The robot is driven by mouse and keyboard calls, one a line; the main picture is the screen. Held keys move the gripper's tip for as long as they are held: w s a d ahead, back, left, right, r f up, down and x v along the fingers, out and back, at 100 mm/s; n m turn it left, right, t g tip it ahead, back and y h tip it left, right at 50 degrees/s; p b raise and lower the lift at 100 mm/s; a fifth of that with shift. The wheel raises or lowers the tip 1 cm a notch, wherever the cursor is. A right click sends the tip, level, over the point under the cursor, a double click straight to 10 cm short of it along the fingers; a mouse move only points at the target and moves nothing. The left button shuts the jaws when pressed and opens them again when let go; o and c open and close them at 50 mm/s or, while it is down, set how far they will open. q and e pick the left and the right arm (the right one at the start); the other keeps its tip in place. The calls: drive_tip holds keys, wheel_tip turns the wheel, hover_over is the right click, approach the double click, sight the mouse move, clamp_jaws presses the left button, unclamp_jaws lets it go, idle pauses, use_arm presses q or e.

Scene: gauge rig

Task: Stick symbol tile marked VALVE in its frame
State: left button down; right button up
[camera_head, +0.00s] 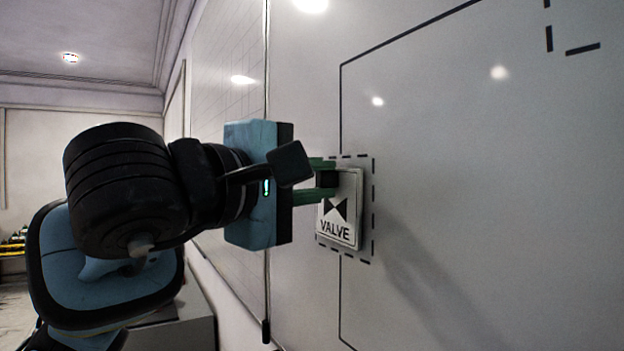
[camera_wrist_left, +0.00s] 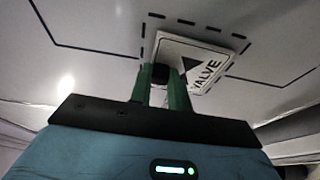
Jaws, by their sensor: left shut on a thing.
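The VALVE tile (camera_head: 338,222) is a pale square plate with a black bow-tie symbol and the word VALVE. It stands upright at the whiteboard, inside a dashed black frame (camera_head: 373,200). My left gripper (camera_head: 326,180) is shut on a dark part at the tile's upper area, with its green fingers pointing at the board. In the left wrist view the tile (camera_wrist_left: 205,68) looks slightly turned against the dashed frame (camera_wrist_left: 190,20). I cannot tell whether its back touches the board. My left gripper also shows in that view (camera_wrist_left: 163,88). My right gripper is not in view.
The whiteboard (camera_head: 480,180) carries a solid black line running above and below the frame. Part of another dashed frame (camera_head: 583,48) shows at the upper right. The board right of the tile is clear.

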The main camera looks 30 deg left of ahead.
use_arm(q)
drive_tip(key=shift+w, duration=0.1)
idle(0.3)
drive_tip(key=c, duration=1.2)
unclamp_jaws()
drive_tip(key=shift+c, duration=0.2)
drive_tip(key=shift+o, duration=0.5)
drive_tip(key=o, duration=0.5)
drive_tip(key=shift+c, duration=0.2)
drive_tip(key=s+a+p, duration=0.1)
drive_tip(key=s+a, duration=0.3)
drive_tip(key=s, duration=0.4)
drive_tip(key=shift+a, duration=0.3)
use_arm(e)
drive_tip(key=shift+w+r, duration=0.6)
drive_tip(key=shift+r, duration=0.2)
